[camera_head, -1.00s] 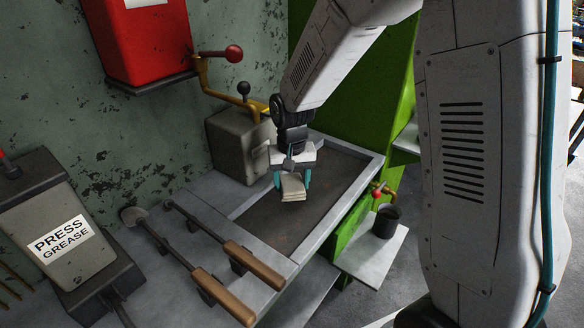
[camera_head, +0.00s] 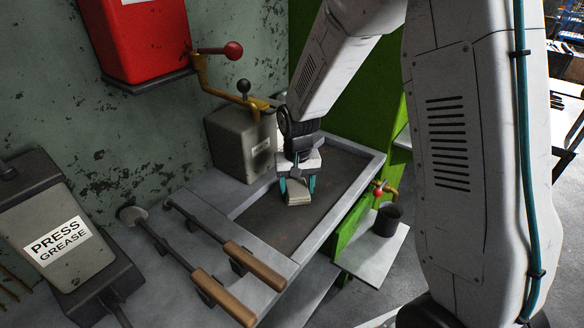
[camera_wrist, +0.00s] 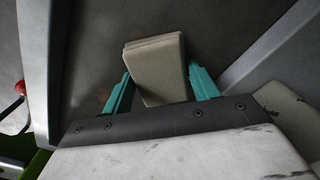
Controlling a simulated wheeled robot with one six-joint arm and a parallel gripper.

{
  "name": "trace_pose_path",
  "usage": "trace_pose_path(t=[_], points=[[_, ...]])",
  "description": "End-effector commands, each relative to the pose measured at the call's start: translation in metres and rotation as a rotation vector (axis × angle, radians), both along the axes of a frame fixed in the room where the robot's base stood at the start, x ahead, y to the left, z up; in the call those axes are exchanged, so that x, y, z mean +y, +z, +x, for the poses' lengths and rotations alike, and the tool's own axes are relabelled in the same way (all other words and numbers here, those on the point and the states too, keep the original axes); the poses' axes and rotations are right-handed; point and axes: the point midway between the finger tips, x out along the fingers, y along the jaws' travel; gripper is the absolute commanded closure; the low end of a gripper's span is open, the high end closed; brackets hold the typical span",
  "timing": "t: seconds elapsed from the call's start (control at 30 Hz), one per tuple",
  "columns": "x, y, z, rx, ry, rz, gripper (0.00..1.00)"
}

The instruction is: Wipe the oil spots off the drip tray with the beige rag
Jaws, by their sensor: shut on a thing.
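My gripper (camera_head: 297,185) is shut on the folded beige rag (camera_head: 297,196), low over the drip tray (camera_head: 279,221). The rag also shows between the teal fingers in the wrist view (camera_wrist: 157,68). I cannot tell whether the rag touches the tray floor. The tray is a dark, shallow recess with a light grey rim. Its floor shows faint brownish patches, but no distinct oil spots can be made out. Part of the floor is hidden behind my gripper and the rag.
Two wooden-handled tools (camera_head: 254,265) lie at the tray's front left. A grey box (camera_head: 240,145) with a lever stands behind its left side. A dark cup (camera_head: 387,220) stands on a shelf at right, near a red-handled valve (camera_head: 378,193). The PRESS GREASE container (camera_head: 62,235) is far left.

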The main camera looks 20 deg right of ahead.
Motion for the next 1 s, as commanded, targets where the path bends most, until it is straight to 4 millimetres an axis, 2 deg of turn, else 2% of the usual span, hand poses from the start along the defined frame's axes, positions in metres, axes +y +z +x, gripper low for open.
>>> trace_pose_path(t=[0.3, 0.37, 1.0], points=[[0.009, 0.005, -0.003, 0.001, -0.016, 0.0, 0.62], [0.009, 0.021, -0.002, -0.005, -0.016, 0.001, 0.62], [0.006, 0.075, -0.003, 0.001, -0.019, 0.0, 0.62]])
